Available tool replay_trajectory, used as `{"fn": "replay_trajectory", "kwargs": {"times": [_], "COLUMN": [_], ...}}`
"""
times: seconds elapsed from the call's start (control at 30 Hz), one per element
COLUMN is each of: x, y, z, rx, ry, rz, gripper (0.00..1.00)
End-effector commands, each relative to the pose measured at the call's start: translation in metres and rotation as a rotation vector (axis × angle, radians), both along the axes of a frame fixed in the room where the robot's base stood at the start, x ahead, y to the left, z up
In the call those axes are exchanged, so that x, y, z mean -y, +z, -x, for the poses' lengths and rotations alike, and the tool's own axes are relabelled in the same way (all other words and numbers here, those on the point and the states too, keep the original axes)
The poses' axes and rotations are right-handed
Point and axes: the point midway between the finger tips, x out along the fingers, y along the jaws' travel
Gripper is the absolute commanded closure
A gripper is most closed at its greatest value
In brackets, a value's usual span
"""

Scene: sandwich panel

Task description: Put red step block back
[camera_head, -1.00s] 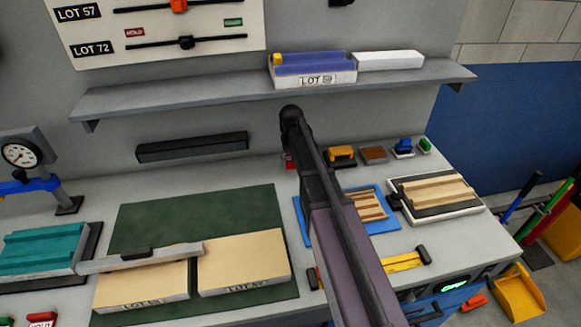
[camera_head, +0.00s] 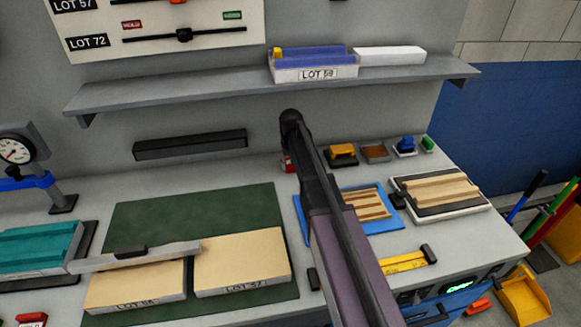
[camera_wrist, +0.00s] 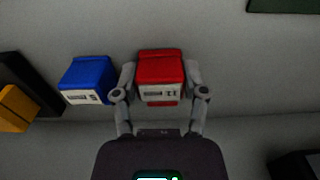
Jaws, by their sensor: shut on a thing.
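The red step block (camera_wrist: 160,66) is between the two fingers of my gripper (camera_wrist: 160,82) in the wrist view. The fingers press on its left and right sides, and a pale label shows on its near face. In the head view, a small red part (camera_head: 287,163) shows beside my arm at the back of the bench; my arm hides the rest and the gripper's fingers. A blue block (camera_wrist: 86,80) with a similar label sits just left of the red one in the wrist view, apart from it. Whether the red block touches the surface below, I cannot tell.
An orange block (camera_head: 342,151) on a black base, a brown block (camera_head: 375,152), a blue piece (camera_head: 405,144) and a green piece (camera_head: 427,144) line the bench's back right. A shelf (camera_head: 200,94) overhangs the back. A dark bar (camera_head: 190,145) is on the wall.

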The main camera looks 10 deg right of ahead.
Motion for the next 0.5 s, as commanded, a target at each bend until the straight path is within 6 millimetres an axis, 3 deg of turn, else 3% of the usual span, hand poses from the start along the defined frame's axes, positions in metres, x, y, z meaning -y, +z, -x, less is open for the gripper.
{"fn": "replay_trajectory", "kwargs": {"times": [0.33,0.37,0.43,0.5], "x": [0.0,0.0,0.0,-0.0001], "y": [-0.004,-0.0027,-0.0024,-0.0024], "z": [0.0,0.0,0.0,0.0], "rx": [0.0,0.0,0.0,0.0], "ry": [0.0,0.0,0.0,0.0], "rz": [0.0,0.0,0.0,0.0], "gripper": [0.92,0.35,0.14,0.09]}}
